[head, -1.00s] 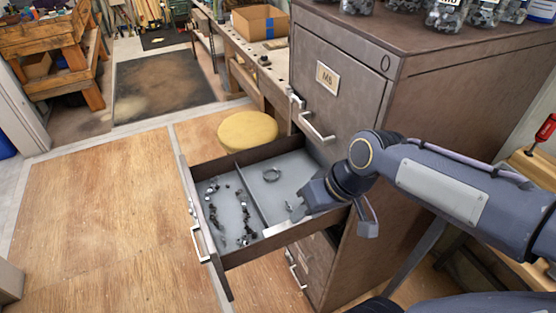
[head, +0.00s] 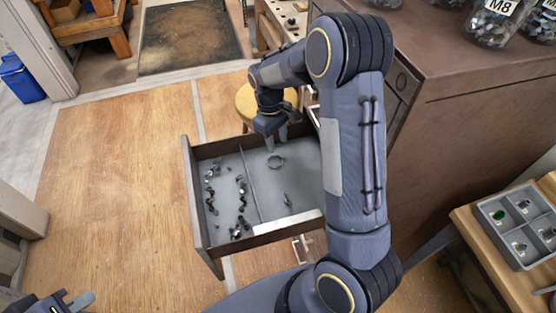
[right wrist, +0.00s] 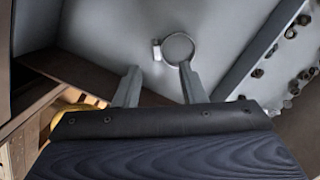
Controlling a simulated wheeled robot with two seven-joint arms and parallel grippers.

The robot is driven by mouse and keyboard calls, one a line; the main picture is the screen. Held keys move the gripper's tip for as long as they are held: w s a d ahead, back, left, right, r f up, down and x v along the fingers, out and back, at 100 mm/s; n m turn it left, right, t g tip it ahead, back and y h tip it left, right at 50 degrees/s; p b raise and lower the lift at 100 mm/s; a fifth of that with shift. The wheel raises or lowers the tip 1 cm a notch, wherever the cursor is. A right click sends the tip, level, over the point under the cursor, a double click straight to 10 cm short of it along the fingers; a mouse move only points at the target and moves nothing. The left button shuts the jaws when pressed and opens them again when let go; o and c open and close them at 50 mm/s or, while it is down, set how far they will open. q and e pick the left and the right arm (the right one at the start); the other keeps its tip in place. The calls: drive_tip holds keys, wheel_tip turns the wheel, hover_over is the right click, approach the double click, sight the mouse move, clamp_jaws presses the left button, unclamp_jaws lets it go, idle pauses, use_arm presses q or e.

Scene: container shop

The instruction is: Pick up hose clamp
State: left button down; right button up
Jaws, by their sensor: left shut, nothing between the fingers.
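The hose clamp (head: 276,161), a thin metal ring, lies on the grey floor of the open drawer (head: 193,205), in the compartment right of the divider. In the right wrist view the clamp (right wrist: 178,48) shows its small screw housing at the left of the ring. My right gripper (head: 276,143) is open and points down above the drawer, close to the clamp. Its empty fingers (right wrist: 160,78) show apart in the wrist view, with the ring just beyond the right fingertip. My left gripper (head: 76,300) is shut and empty at the lower left, away from the drawer.
Several small dark fasteners (head: 242,205) lie left of the divider (head: 251,187). A small metal piece (head: 287,200) lies in the clamp's compartment. A yellow stool (head: 247,104) stands behind the drawer. The cabinet (head: 450,130) is at right; open floor is at left.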

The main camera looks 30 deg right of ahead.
sight(281, 155)
drive_tip(key=f+b, duration=0.2)
drive_tip(key=f, duration=0.1)
drive_tip(key=f+b, duration=0.1)
drive_tip(key=shift+s+d+f, duration=0.2)
drive_tip(key=shift+s+d, duration=0.1)
drive_tip(key=shift+d, duration=0.05)
drive_tip(key=shift+s+f, duration=0.1)
drive_tip(key=shift+f, duration=0.15)
drive_tip(key=shift+r, duration=0.1)
drive_tip(key=shift+c, duration=0.3)
clamp_jaws()
